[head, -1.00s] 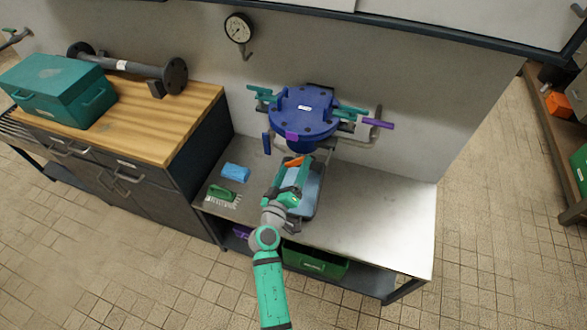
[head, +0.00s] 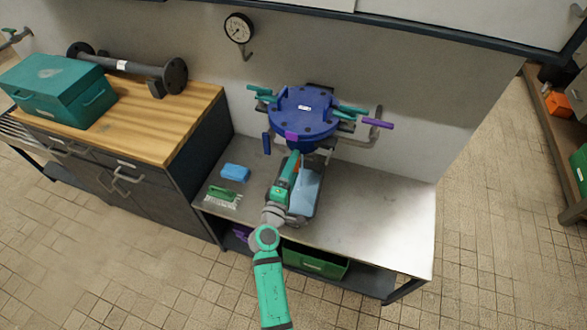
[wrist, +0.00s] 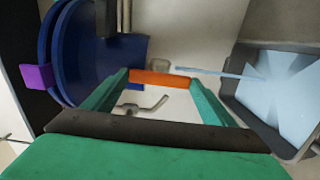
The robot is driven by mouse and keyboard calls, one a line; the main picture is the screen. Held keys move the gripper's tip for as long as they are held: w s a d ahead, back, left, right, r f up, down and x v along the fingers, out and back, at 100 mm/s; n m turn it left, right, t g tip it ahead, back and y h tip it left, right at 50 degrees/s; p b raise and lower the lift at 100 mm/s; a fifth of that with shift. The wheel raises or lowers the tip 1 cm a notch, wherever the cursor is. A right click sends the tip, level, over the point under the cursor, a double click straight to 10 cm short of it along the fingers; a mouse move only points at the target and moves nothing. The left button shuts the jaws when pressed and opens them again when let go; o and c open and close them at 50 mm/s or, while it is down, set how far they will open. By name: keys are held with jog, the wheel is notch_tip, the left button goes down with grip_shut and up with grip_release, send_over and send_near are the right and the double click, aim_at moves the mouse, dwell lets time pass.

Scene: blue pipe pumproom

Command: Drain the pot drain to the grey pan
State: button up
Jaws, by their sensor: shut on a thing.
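The blue pot (head: 304,112) is fixed at the wall above the bench; its side fills the left of the wrist view (wrist: 75,60). My gripper (wrist: 165,80) is shut on an orange handle (wrist: 163,78) beside the pot's underside. A grey fitting (wrist: 160,65) shows just behind the handle. A thin pale-blue stream (wrist: 210,73) runs from near it into the grey pan (wrist: 243,62). Pale-blue liquid (wrist: 285,95) covers the pan's bottom. In the head view the pan stands on the bench under the pot, partly hidden by my arm.
A blue sponge (head: 235,172) and a green brush (head: 222,192) lie on the bench (head: 375,225) left of the pan. Teal levers and a purple lever (head: 378,123) stick out around the pot. A green crate (head: 315,262) sits on the shelf below. The bench's right side is clear.

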jog(key=shift+n, duration=0.3)
jog(key=o, duration=1)
jog(key=shift+o, duration=0.2)
jog(key=v, duration=1)
jog(key=shift+s+a, duration=0.15)
jog(key=shift+s, duration=0.25)
